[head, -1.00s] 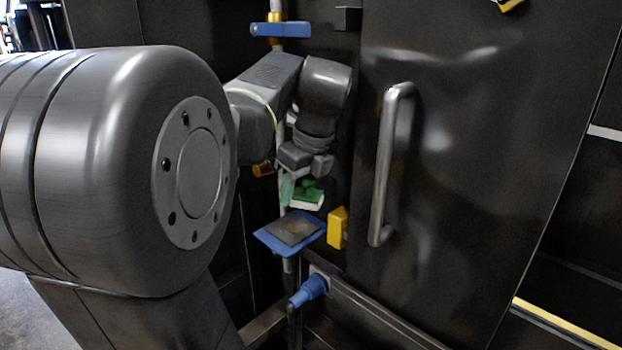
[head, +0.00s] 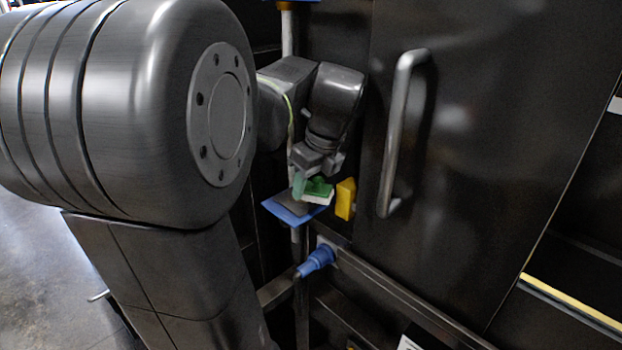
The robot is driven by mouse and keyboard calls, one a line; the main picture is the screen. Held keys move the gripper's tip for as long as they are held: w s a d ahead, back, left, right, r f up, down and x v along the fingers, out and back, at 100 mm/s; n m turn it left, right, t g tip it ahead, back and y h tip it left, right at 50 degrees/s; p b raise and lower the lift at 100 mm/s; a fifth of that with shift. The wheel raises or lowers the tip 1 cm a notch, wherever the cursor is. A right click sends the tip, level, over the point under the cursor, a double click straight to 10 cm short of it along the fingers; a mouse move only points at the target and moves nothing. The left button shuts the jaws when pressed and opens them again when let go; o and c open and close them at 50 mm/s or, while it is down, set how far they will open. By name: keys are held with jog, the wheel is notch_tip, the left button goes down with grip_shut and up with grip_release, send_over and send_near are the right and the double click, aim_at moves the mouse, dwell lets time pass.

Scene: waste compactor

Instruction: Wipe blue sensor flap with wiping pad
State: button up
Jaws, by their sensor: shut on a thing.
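The blue sensor flap (head: 281,212) is a flat plate on a thin upright post, left of the door. A dark patch (head: 291,206) shows on its top, partly hidden by my gripper and the pad. My gripper (head: 308,186) points down over the flap and is shut on the wiping pad (head: 320,187), which is green on top with a white underside. The pad is at the right rear part of the flap, very close above it or touching it; I cannot tell which.
A yellow block (head: 345,199) stands just right of the flap. A large dark door with a metal handle (head: 396,135) fills the right side. A blue connector (head: 317,260) juts out below the flap. A dark rail (head: 400,298) runs below the door.

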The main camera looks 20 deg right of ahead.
aim_at(286, 190)
jog(key=shift+f+b, duration=0.5)
jog(key=shift+f, duration=0.5)
dwell(0.4)
jog(key=shift+w+a+r+p, duration=0.1)
jog(key=shift+w+a+p, duration=0.15)
jog(key=shift+w, duration=0.15)
jog(key=shift+w+a+r+p, duration=0.1)
jog(key=shift+w+p, duration=0.15)
jog(key=shift+w, duration=0.1)
jog(key=shift+w+a+f, duration=0.1)
jog(key=shift+w+a, duration=0.3)
jog(key=shift+w, duration=0.6)
jog(key=shift+w+a, duration=0.45)
jog(key=shift+w, duration=0.5)
jog(key=shift+w+a+f, duration=0.1)
jog(key=shift+w+a, duration=0.3)
jog(key=shift+w, duration=0.6)
jog(key=shift+r, duration=0.1)
jog(key=shift+s, duration=0.1)
